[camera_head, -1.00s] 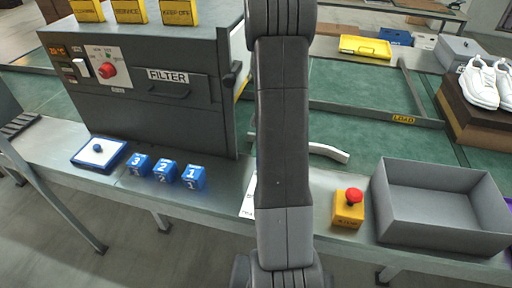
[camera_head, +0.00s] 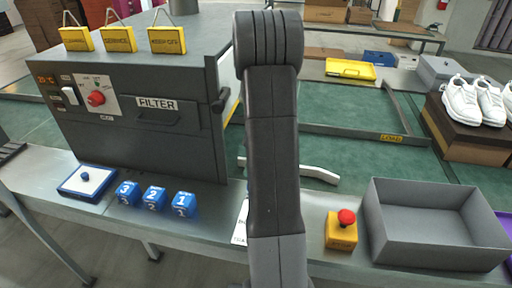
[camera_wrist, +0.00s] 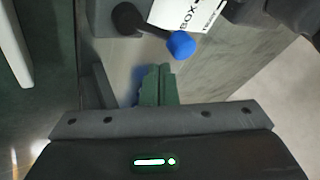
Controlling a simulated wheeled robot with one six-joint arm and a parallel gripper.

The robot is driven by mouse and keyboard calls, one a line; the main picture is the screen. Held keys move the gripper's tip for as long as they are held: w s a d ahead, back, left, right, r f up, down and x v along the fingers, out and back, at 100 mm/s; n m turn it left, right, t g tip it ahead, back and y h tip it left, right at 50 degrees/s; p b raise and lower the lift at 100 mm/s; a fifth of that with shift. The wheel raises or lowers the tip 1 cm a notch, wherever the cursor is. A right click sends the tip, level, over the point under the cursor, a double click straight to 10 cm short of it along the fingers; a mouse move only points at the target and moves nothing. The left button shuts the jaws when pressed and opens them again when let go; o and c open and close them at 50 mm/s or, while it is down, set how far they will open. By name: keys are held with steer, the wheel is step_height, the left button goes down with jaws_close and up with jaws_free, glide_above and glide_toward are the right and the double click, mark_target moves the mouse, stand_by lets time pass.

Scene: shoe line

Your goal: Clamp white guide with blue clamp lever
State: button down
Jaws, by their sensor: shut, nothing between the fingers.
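The white guide (camera_head: 318,173) lies on the green belt behind my arm in the head view, which hides its middle. A pale bar at the left edge of the wrist view (camera_wrist: 14,50) looks like the same guide. The clamp lever shows in the wrist view as a dark rod with a blue ball knob (camera_wrist: 181,45) and a dark round pivot at its left end. My gripper (camera_wrist: 158,72) has its green fingers shut and empty, pointing towards the lever. The fingertips are just below and left of the blue knob; contact cannot be told. My arm hides the lever in the head view.
A white label card (camera_wrist: 187,14) lies close beyond the knob. On the metal ledge stand blue numbered cubes (camera_head: 154,198), a yellow box with a red button (camera_head: 341,231) and a grey bin (camera_head: 436,256). The dark filter cabinet (camera_head: 140,115) stands left of my arm.

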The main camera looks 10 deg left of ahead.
steer(key=v, duration=1.2)
steer(key=x, duration=0.8)
steer(key=w+f+m+t+y+p, duration=0.4)
steer(key=f+m+p, duration=0.1)
steer(key=m+p, duration=0.4)
steer(key=w+d+r, duration=0.2)
steer(key=r, duration=0.1)
steer(key=shift+d+r+b, duration=0.1)
steer(key=shift+b, duration=0.3)
